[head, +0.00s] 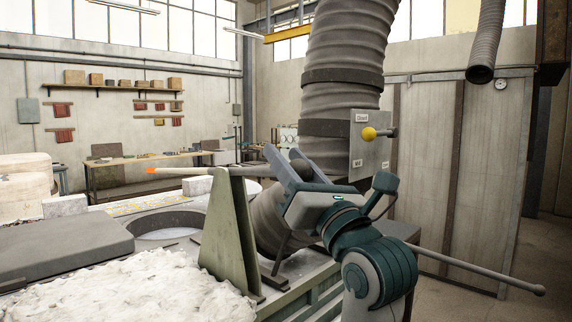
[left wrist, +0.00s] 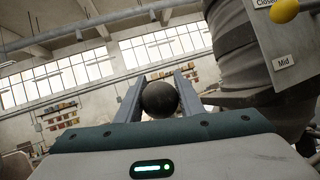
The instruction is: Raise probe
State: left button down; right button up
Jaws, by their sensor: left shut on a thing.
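The probe (head: 175,171) is a long thin pale rod with an orange tip at its left end, in the head view. It lies nearly level above the furnace top and passes the upright green bracket (head: 230,235). My left gripper (head: 286,161) is beside the bracket, its fingers closed around a dark round knob at the rod's right end. The knob (left wrist: 160,98) also shows between the two fingers in the left wrist view. The bracket and fingers hide part of the rod. My right gripper is not in view.
A round opening (head: 166,226) lies under the rod, beside a grey slab (head: 62,244) and white lumpy material (head: 130,290). A thick duct (head: 345,60) rises behind my gripper; its plate carries a yellow knob (head: 369,134). A grey bar (head: 470,268) juts out right.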

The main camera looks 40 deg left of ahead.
pick_arm(q)
jog(key=shift+f, duration=0.2)
jog(key=c, duration=1.2)
grip_release()
jog(key=shift+d, duration=0.1)
jog(key=shift+f, duration=0.1)
